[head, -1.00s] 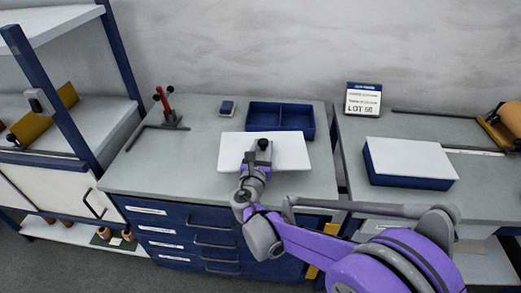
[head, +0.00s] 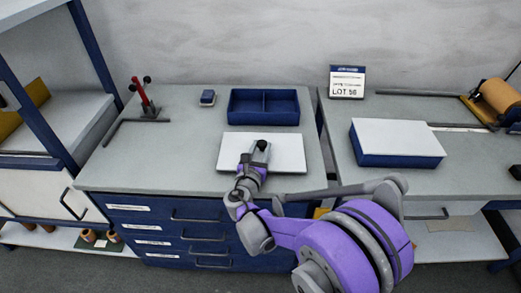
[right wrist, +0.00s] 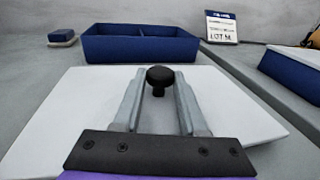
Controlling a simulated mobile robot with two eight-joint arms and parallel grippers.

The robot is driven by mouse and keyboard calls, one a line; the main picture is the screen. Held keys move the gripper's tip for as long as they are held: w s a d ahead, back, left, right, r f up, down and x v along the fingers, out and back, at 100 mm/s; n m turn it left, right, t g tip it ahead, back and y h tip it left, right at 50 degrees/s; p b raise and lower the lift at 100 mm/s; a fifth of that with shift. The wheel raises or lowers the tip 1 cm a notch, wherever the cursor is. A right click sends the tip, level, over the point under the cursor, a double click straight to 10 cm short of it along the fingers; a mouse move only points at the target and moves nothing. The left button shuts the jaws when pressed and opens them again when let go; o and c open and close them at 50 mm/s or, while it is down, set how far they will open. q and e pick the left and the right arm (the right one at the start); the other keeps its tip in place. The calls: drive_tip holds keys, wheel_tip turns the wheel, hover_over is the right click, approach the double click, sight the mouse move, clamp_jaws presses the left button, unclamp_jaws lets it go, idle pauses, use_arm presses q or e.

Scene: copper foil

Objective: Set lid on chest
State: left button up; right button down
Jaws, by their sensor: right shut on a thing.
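The lid (head: 287,154) is a flat white panel with a black knob (head: 262,145) on top. It lies level in front of the chest (head: 264,119), an open dark blue box with a divider, in the head view. My right gripper (head: 259,152) is shut on the knob, which stands between its fingers in the right wrist view (right wrist: 158,82). A gap of countertop shows between lid and chest. I cannot tell how high the lid is above the counter. My left gripper is not in view.
A closed blue box with a white top (head: 397,137) sits on the right counter, near a LOT sign (head: 347,82). A small blue block (head: 208,97) and a red-handled stand (head: 143,97) are left of the chest. The left counter is clear at the left front.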

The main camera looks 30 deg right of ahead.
drive_tip(key=shift+f, duration=0.25)
drive_tip(key=shift+f+b, duration=0.5)
drive_tip(key=shift+f, duration=0.05)
drive_tip(key=shift+c, duration=2.3)
unclamp_jaws()
drive_tip(key=shift+r, duration=0.1)
drive_tip(key=shift+r+p, duration=0.2)
drive_tip(key=shift+p, duration=0.1)
drive_tip(key=shift+r+p, duration=0.4)
drive_tip(key=shift+r, duration=0.1)
drive_tip(key=v, duration=1.2)
drive_tip(key=shift+f, duration=0.15)
